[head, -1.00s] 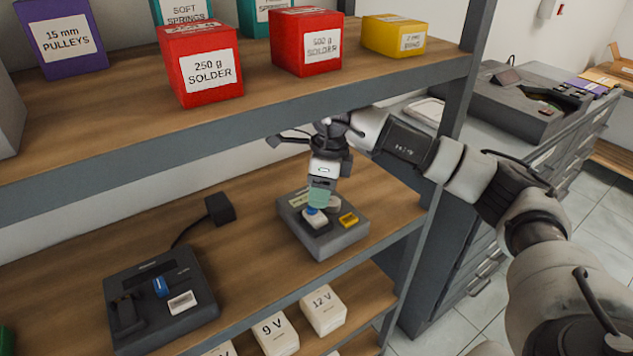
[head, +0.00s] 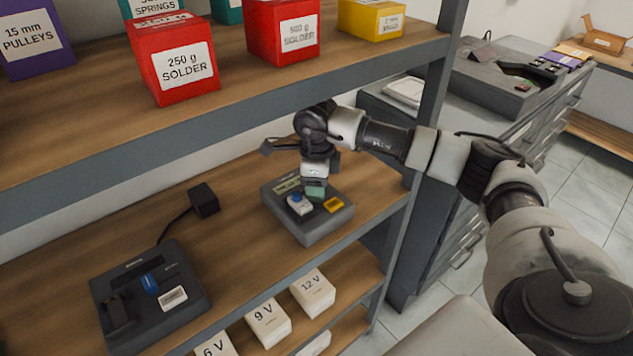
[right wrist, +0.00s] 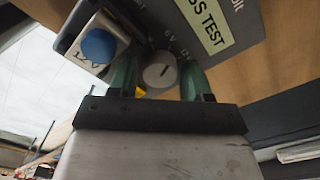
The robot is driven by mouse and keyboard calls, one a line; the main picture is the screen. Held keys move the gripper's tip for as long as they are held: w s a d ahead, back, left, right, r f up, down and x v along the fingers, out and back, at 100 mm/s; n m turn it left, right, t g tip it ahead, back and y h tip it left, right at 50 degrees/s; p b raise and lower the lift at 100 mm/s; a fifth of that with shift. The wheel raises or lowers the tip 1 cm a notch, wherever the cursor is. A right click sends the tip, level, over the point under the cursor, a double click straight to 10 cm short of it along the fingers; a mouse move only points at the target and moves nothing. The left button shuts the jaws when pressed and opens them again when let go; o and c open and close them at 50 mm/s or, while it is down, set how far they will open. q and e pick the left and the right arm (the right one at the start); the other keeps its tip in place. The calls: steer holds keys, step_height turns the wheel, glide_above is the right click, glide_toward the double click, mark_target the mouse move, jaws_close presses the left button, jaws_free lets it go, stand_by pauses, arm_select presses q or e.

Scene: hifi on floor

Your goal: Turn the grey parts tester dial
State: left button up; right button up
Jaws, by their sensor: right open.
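The grey parts tester (head: 316,229) sits on the middle shelf. Its round grey dial (right wrist: 160,72) shows in the right wrist view, with a pale pointer line slanting up to the right, near the printed 6 V and 12 marks. My right gripper (head: 316,190) is over the tester in the head view and hides the dial there. In the right wrist view its green fingertips (right wrist: 158,79) are apart, one on each side of the dial; I cannot tell whether they touch it. A white part with a blue round top (head: 299,204) sits on the tester beside the gripper. My left gripper is not in view.
The upper shelf's front edge (head: 225,130), with red solder boxes (head: 178,65), is above and in front. A dark device (head: 150,300) with a cable stands left on the same shelf. A shelf post (head: 425,130) stands right. White voltage boxes (head: 268,320) are below.

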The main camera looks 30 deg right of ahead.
steer(key=c, duration=0.7)
steer(key=shift+o, duration=0.2)
steer(key=shift+m, duration=0.4)
steer(key=shift+m+b, duration=0.45)
steer(key=shift+m, duration=0.65)
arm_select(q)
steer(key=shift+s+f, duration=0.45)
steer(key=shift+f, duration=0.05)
arm_select(e)
steer(key=o, duration=0.7)
steer(key=shift+c, duration=0.2)
steer(key=shift+r, duration=0.1)
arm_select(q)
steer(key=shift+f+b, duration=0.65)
arm_select(e)
step_height(320, 180, up, 7)
steer(key=shift+r, duration=0.2)
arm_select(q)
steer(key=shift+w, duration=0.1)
